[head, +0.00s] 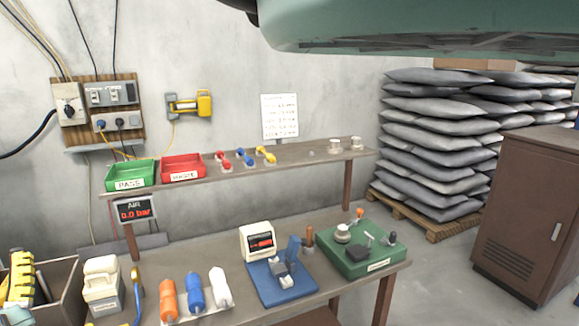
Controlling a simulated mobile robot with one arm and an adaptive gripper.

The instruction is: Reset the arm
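My gripper is not in view, and I cannot see what it holds, if anything. No part that I can surely name as my arm shows. A large teal-green body (420,25) fills the top right of the head view, very close; I cannot tell what it belongs to. A dark piece shows at its left end.
The workbench (225,318) holds a blue fixture (283,280), a green fixture (357,250) and orange, blue and white bottles. The shelf (305,155) above carries a green bin (130,175) and a red bin (183,168). A brown cabinet (525,215) and stacked sacks (440,140) stand right.

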